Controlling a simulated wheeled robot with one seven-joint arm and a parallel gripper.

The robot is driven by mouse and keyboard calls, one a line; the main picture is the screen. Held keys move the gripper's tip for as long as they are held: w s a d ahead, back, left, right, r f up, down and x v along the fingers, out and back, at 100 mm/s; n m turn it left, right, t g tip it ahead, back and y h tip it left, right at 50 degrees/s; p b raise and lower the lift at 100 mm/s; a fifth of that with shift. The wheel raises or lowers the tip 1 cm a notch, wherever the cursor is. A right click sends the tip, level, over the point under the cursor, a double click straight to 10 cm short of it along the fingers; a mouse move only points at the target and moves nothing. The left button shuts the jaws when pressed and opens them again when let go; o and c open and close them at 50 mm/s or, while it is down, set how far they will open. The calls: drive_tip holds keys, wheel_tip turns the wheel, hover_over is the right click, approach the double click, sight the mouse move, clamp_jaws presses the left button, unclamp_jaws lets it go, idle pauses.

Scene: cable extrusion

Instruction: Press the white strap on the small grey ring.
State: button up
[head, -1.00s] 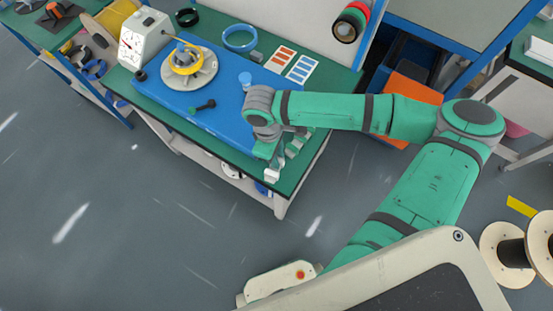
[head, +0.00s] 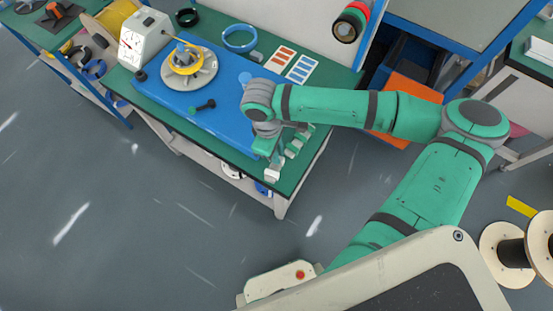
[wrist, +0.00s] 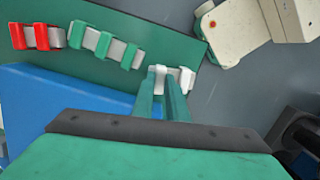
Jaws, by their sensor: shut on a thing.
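The white strap (wrist: 187,79) sits on a short grey ring piece at the table's near right corner; in the head view the white piece (head: 272,174) shows just below my gripper (head: 268,157). In the wrist view the two green fingers of my gripper (wrist: 162,82) reach down onto the white-strapped piece and are closed on it, seemingly on the white strap's left part. The grey ring (wrist: 171,74) shows only in part between white bits, and the fingers hide some of it. How far the strap is seated cannot be told.
Beside it lie a grey piece with green straps (wrist: 104,46) and one with red straps (wrist: 42,38). The blue mat (head: 180,85) holds a grey disc with a yellow ring (head: 186,60) and a dark dumbbell-shaped part (head: 203,106). The table edge is close by.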

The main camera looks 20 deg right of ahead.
wheel_tip(320, 180, up, 6)
idle(0.8)
drive_tip(key=shift+w, duration=0.1)
